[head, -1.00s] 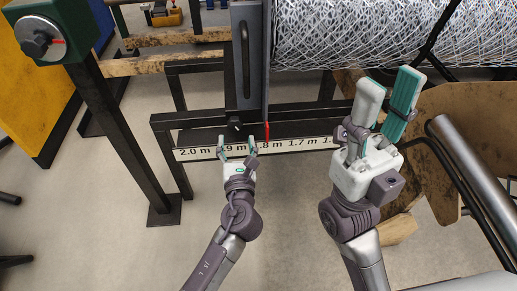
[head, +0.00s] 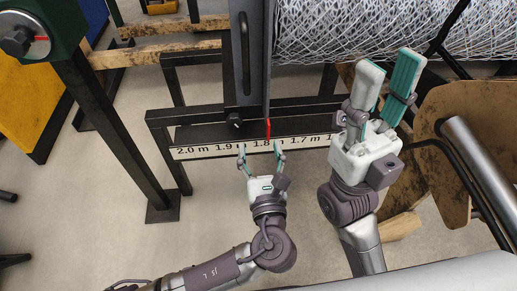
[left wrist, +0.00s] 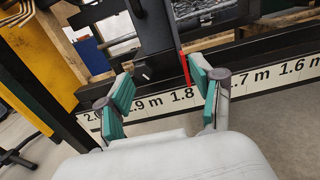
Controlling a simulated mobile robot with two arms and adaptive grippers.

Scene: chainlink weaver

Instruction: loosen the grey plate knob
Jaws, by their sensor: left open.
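The grey plate (head: 247,60) stands upright on the black rail, with a long black handle on its face. A small black knob (head: 235,121) sits at its lower end. In the left wrist view the knob area (left wrist: 143,72) is dark and hard to make out. My left gripper (head: 260,148) is open and empty, just in front of the scale strip, below and right of the knob, not touching it. Its fingers also show in the left wrist view (left wrist: 163,78). My right gripper (head: 388,66) is open and empty, raised at the right.
A white scale strip (head: 205,151) marked in metres runs along the rail, and a red pointer (head: 268,128) stands near 1.8. A roll of wire mesh (head: 360,35) lies behind. A green box with a dial (head: 28,38) stands left. A brown panel (head: 440,120) and metal tube are at right.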

